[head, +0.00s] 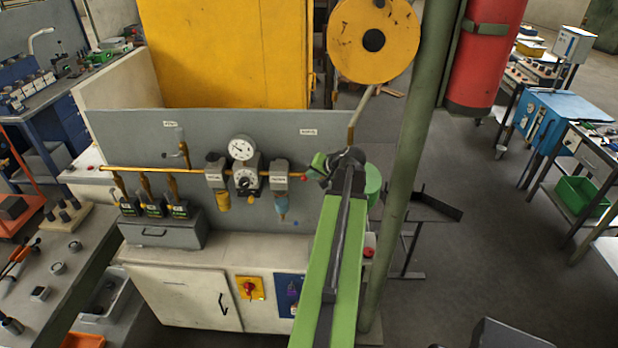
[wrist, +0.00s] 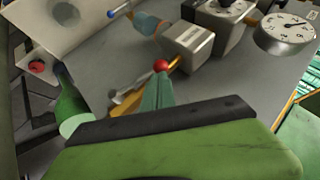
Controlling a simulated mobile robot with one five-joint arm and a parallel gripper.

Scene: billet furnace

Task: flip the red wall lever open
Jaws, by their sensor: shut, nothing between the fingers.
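A small red ball knob (head: 303,178) sits at the right end of the yellow pipe on the grey wall panel; it looks like the end of the red lever, and the lever's arm is mostly hidden by my gripper. In the wrist view the red knob (wrist: 161,65) is just beyond the tip of a green finger. My gripper (head: 316,168) is shut and empty, close beside the knob. In the wrist view its tip (wrist: 158,88) almost meets the knob; I cannot tell whether they touch.
A pressure gauge (head: 242,147) and regulator blocks stand left of the knob on the yellow pipe (head: 140,170). A green post (head: 408,170) stands close to the right of my arm. A yellow switch box (head: 250,288) with a red knob is below on the cabinet (head: 180,297).

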